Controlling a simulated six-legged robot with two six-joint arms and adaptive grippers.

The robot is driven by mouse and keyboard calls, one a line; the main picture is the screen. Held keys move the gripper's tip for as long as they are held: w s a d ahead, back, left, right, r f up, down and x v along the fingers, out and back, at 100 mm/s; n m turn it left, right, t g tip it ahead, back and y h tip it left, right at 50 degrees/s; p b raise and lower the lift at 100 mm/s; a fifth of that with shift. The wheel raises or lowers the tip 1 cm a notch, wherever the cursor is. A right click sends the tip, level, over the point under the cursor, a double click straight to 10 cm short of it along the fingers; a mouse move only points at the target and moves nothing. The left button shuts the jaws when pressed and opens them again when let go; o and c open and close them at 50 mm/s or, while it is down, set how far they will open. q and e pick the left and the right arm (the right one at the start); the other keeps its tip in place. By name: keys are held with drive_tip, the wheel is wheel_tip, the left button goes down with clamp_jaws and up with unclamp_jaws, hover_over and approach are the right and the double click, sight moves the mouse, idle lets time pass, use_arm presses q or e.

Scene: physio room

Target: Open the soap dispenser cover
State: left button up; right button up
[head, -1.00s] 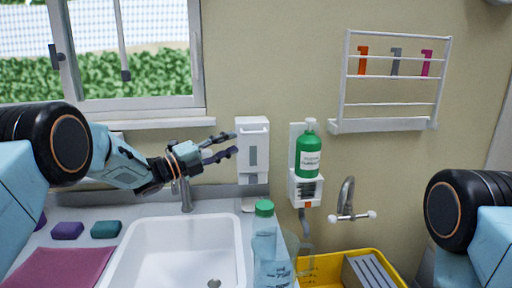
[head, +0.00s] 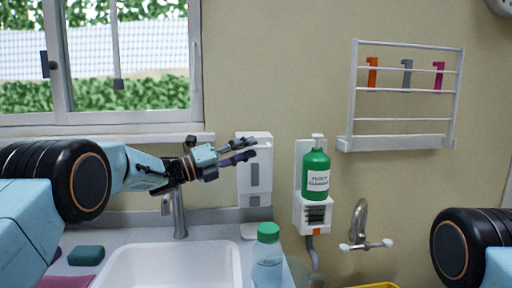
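The white soap dispenser (head: 256,181) is fixed to the wall behind the sink, with a grey window strip in its front. Its cover looks shut. My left gripper (head: 250,151) is open, its fingers pointing right, in front of the dispenser's upper left part. The fingers overlap the dispenser in the picture; I cannot tell whether they touch it. No object shows between the fingers. My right gripper is out of view; only part of my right arm shows at the right edge.
A green bottle (head: 316,172) sits in a white wall holder right of the dispenser. A clear bottle with a green cap (head: 268,234) stands by the white sink (head: 232,262). A tap (head: 179,215) rises below my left forearm. A white rack (head: 396,143) hangs on the wall at right.

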sight(256, 147)
use_arm(q)
drive_tip(key=shift+f+x, duration=0.25)
drive_tip(key=shift+x, duration=0.95)
drive_tip(key=shift+w, duration=0.6)
drive_tip(key=shift+s+d+r, duration=0.15)
drive_tip(key=shift+s+d, duration=0.05)
drive_tip(key=shift+s, duration=0.05)
drive_tip(key=shift+d, duration=0.15)
drive_tip(key=shift+w, duration=0.25)
drive_tip(key=c, duration=0.4)
drive_tip(key=shift+s, duration=0.25)
clamp_jaws()
drive_tip(key=shift+w, duration=0.1)
